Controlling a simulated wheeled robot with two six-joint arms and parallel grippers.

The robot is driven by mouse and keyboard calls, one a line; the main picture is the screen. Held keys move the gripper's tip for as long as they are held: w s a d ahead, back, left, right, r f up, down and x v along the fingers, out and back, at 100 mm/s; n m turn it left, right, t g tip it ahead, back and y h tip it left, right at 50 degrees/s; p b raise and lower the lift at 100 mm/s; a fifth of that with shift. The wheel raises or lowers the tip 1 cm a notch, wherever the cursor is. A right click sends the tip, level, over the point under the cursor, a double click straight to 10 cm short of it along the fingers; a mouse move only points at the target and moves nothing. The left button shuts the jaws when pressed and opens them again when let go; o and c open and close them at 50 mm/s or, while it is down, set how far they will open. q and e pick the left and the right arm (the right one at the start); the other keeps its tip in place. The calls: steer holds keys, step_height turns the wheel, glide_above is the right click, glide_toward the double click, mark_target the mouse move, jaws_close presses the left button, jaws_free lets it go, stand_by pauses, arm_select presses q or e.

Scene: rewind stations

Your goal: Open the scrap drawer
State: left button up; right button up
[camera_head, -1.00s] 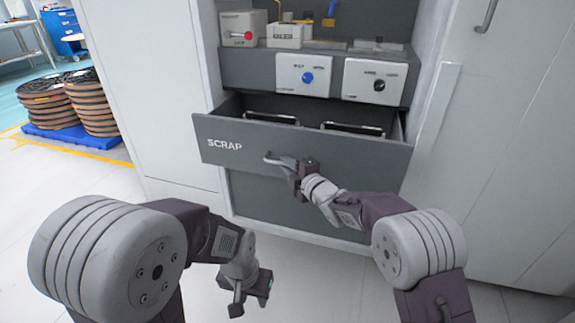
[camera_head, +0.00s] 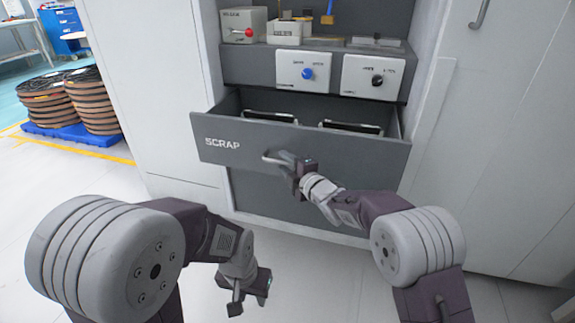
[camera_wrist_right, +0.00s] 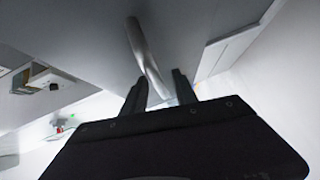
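The grey scrap drawer (camera_head: 340,146), marked SCRAP, stands pulled out of the cabinet, with its inside showing from above. Its metal bar handle (camera_head: 276,158) is on the front face; it also shows in the right wrist view (camera_wrist_right: 144,50). My right gripper (camera_head: 292,168) is at the handle's right part. In the right wrist view the bar runs between the two dark fingers (camera_wrist_right: 160,88), which look closed around it. My left gripper (camera_head: 250,296) hangs low in front of the cabinet, empty, fingers apart, away from the drawer.
Inside the drawer are two dark items with light edges (camera_head: 350,128). Above it are panels with a blue knob (camera_head: 307,73) and a black knob (camera_head: 377,80). Reel stacks (camera_head: 92,100) stand on a blue pallet at left. The floor before the cabinet is clear.

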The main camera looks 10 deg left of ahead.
steer(key=p+v, duration=0.3)
steer(key=v, duration=0.6)
steer(key=shift+p, duration=0.3)
